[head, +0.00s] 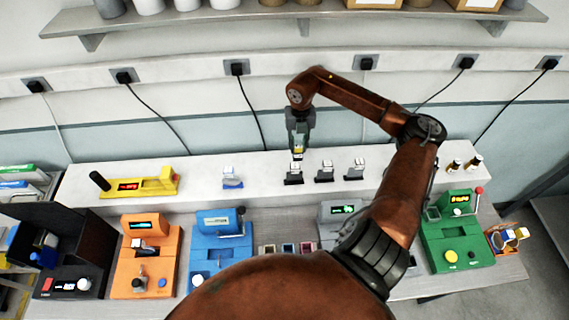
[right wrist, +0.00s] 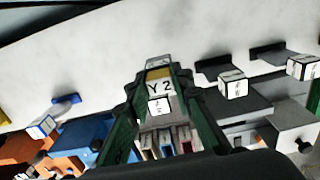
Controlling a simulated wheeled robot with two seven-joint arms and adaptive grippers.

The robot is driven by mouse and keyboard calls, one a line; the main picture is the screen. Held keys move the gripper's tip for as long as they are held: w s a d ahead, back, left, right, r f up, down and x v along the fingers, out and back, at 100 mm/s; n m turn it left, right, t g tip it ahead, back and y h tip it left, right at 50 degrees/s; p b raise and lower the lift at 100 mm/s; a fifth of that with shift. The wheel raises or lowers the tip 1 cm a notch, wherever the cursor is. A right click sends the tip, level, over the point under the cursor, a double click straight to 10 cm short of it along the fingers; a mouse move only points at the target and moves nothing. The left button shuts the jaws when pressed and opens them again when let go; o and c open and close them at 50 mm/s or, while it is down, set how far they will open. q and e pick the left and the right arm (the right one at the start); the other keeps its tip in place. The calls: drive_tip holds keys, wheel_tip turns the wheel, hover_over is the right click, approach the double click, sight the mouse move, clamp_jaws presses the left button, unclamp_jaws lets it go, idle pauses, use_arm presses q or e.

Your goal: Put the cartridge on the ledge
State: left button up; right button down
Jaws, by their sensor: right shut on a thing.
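My right gripper (head: 298,142) reaches down from above over the long white ledge (head: 262,178) at the back of the bench. It is shut on the cartridge (head: 297,153), a small grey block with a yellow band. In the right wrist view the cartridge (right wrist: 158,88) sits between the green fingers (right wrist: 158,105) and shows a white label reading "Y 2". It is just above and behind the leftmost of three black holders with white cubes (head: 293,176). I cannot tell whether the cartridge touches the ledge. My left gripper is not in view.
On the ledge stand a yellow device (head: 150,184), a blue holder (head: 232,180) and small brown bottles (head: 474,163). In front are orange (head: 150,265), blue (head: 215,250) and green (head: 460,240) machines. The ledge is bare between the blue and black holders.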

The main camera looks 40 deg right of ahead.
sight(298, 159)
wheel_tip(298, 159, down, 4)
drive_tip(key=shift+s+d+r+p, duration=0.1)
drive_tip(key=shift+p, duration=0.3)
drive_tip(key=shift+f, duration=0.65)
wheel_tip(298, 159, down, 3)
drive_tip(key=shift+r+p, duration=0.15)
drive_tip(key=shift+p, duration=0.35)
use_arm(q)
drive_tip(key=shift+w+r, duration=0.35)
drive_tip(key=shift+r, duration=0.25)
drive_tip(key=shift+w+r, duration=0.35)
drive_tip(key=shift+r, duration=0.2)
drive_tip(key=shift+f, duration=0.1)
use_arm(e)
drive_tip(key=c, duration=2.2)
unclamp_jaws()
drive_tip(key=shift+f, duration=0.2)
drive_tip(key=o, duration=0.5)
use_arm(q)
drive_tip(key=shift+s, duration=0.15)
